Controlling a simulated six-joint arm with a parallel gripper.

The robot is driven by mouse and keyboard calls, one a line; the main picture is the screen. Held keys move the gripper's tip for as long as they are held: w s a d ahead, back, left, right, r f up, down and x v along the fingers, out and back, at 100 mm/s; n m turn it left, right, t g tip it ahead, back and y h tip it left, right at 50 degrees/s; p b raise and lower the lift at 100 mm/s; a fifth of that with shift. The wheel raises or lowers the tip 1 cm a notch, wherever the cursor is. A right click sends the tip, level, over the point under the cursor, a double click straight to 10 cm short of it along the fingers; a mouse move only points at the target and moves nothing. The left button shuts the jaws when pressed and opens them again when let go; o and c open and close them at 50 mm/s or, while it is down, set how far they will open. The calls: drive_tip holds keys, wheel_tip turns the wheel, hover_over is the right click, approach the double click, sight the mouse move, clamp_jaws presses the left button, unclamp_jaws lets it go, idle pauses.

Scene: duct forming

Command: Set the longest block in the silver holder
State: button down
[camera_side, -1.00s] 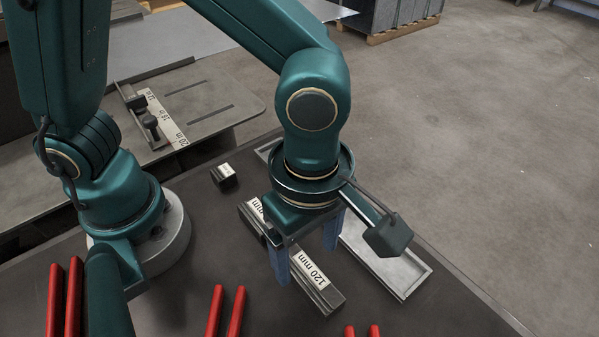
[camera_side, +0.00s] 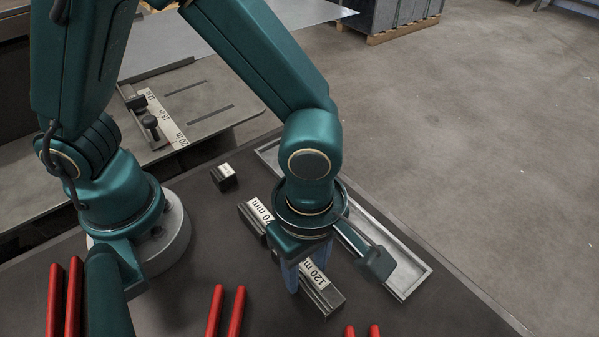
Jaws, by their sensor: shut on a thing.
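The block marked 120 mm (camera_side: 327,297) is the longest one by its label and lies on the dark table. My gripper (camera_side: 305,272) is down over it and shut on it; the hand hides its far part. The block marked 70 mm (camera_side: 256,217) lies in line behind it, partly hidden by my gripper. A short dark block (camera_side: 224,178) with a pale label sits farther back left. The silver holder (camera_side: 417,281) is a long shallow tray to the right of the blocks, partly hidden by my arm; the part that shows looks empty.
Red rods stand along the front: a pair at the left (camera_side: 63,300), a pair in the middle (camera_side: 225,310) and a pair at the right (camera_side: 361,331). A grey bench with a ruler (camera_side: 163,120) is behind. The table edge runs just beyond the holder.

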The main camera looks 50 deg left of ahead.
drive_tip(key=shift+r, duration=0.15)
wheel_tip(320, 180, up, 8)
drive_tip(key=shift+f, duration=0.15)
drive_tip(key=shift+r, duration=0.55)
idle(0.4)
drive_tip(key=w, duration=1.2)
drive_tip(key=shift+s+f, duration=0.15)
drive_tip(key=shift+f, duration=1.95)
drive_tip(key=shift+s+f, duration=0.1)
drive_tip(key=shift+f, duration=1.95)
